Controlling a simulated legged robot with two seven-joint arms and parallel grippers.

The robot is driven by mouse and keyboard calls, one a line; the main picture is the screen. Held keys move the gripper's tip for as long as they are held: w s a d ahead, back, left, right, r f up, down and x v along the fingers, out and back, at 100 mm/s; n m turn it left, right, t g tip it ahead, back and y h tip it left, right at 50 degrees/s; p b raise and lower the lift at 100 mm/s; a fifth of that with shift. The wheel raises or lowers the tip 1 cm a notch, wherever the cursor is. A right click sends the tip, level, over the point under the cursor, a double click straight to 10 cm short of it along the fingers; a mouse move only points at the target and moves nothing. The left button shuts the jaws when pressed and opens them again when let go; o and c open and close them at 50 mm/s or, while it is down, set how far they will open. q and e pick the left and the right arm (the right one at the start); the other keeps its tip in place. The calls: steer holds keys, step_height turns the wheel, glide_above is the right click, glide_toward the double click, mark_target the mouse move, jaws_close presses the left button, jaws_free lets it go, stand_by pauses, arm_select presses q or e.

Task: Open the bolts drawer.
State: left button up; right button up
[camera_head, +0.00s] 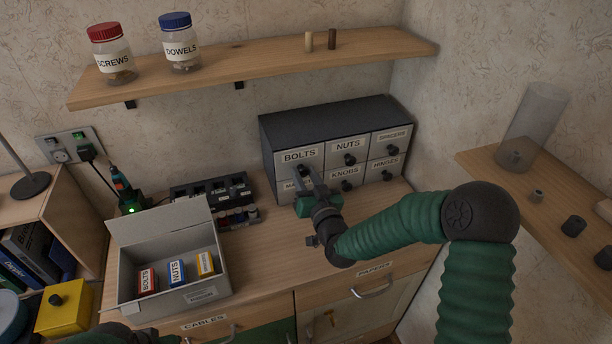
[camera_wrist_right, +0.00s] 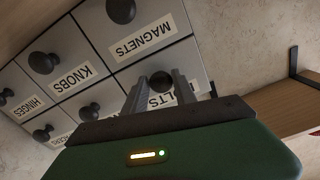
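The bolts drawer (camera_head: 315,157) is at the top left of a dark cabinet with white drawer fronts, and looks shut. In the right wrist view its label is partly hidden behind my fingers, with its dark round knob (camera_wrist_right: 161,81) between them. My right gripper (camera_head: 309,177) is at this drawer front. It also shows in the right wrist view (camera_wrist_right: 158,88), its two fingers apart on either side of the knob. I cannot tell if they touch it. My left gripper is not in view; a bit of green at the bottom left edge seems to be my left arm.
The nuts drawer (camera_head: 348,146) and magnets drawer (camera_wrist_right: 139,25) adjoin it. A grey open box (camera_head: 200,297) with small cartons stands left on the worktop. A shelf (camera_head: 250,58) with jars hangs above. The worktop before the cabinet is partly clear.

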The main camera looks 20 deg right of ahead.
steer(key=shift+a, duration=0.25)
steer(key=c, duration=0.4)
jaws_close()
steer(key=shift+d, duration=0.25)
steer(key=shift+f, duration=0.1)
